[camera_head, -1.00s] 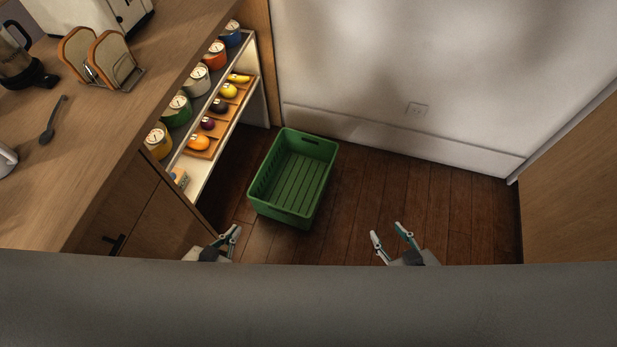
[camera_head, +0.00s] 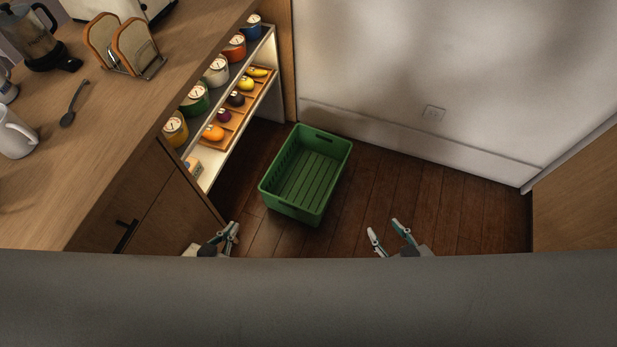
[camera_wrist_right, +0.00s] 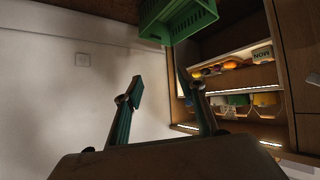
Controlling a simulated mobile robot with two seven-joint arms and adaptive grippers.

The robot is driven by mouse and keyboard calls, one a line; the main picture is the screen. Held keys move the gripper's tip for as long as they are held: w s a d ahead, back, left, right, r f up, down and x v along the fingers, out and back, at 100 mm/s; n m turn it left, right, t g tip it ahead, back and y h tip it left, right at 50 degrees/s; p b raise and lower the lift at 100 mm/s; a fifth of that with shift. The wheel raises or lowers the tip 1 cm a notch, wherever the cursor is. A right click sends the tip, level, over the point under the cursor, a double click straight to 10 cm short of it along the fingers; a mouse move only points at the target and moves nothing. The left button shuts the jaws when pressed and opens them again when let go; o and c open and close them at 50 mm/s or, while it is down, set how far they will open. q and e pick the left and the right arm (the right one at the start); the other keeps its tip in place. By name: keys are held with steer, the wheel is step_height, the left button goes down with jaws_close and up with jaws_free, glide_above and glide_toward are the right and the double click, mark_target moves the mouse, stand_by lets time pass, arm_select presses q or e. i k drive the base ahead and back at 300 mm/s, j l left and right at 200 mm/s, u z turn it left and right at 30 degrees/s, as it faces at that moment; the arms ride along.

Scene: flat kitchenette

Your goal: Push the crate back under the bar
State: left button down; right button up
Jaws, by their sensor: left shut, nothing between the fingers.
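The green crate (camera_head: 306,177) stands empty and upright on the dark wooden floor, ahead of my grippers and beside the open shelf. The crate also shows at the top of the right wrist view (camera_wrist_right: 180,18). My left gripper (camera_head: 233,228) is shut and empty, low at the left, near the crate's near left corner but apart from it. My right gripper (camera_head: 384,226) is open and empty, to the right of the crate and apart from it. Its two spread fingers also show in the right wrist view (camera_wrist_right: 160,88). The bar's counter (camera_head: 150,110) runs along the left.
The lit shelf (camera_head: 222,150) in the counter holds several jars and a fruit tray (camera_head: 232,119). A cupboard handle (camera_head: 125,235) sticks out at the lower left. A white wall (camera_head: 400,90) closes the back. The floor (camera_head: 440,205) right of the crate is clear.

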mark_target(302, 181)
steer(key=i+l+z, duration=0.1)
steer(key=l, duration=0.35)
steer(key=i+l+z, duration=0.25)
steer(key=i+l, duration=0.15)
steer(key=i, duration=0.3)
steer(key=i+l+z, duration=0.15)
steer(key=i, duration=0.2)
